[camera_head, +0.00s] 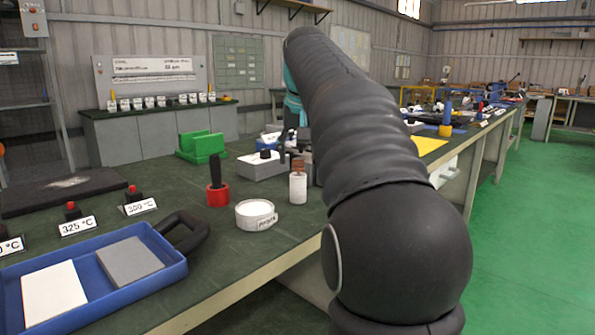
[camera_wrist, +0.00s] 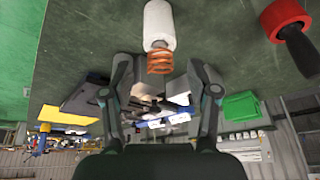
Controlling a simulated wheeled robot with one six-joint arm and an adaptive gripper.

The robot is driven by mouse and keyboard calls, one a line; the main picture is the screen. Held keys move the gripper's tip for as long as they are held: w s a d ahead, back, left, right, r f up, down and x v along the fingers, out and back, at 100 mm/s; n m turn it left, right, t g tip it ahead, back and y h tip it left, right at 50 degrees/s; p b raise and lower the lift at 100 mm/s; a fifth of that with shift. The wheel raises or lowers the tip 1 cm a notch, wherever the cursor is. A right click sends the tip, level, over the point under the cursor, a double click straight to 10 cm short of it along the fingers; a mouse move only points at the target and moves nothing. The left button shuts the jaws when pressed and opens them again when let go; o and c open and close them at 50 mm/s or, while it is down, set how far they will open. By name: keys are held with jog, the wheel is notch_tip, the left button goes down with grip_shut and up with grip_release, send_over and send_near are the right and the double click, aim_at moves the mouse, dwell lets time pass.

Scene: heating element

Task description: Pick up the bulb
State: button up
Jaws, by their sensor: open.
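No plain glass bulb is clear in either view. A white cylinder with a copper coil on its end (camera_head: 298,187) stands upright on the green bench top, and may be the bulb. In the wrist view the white cylinder (camera_wrist: 159,25) and its orange-copper coil (camera_wrist: 159,63) appear inverted at top centre. My gripper (camera_wrist: 160,70) is open, with one dark finger on each side of the coil end in that view. I see no contact, and cannot tell the depth between them. In the head view my arm hides most of the gripper.
A red holder with a black handle (camera_head: 217,194) and a round white dish (camera_head: 256,214) stand left of the cylinder. A grey box (camera_head: 262,166) and green block (camera_head: 201,146) are behind. A blue tray (camera_head: 150,292) is at front left. The bench edge runs close in front.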

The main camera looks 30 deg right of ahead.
jog(key=shift+x, duration=1.3)
jog(key=c, duration=1)
jog(key=shift+r, duration=0.15)
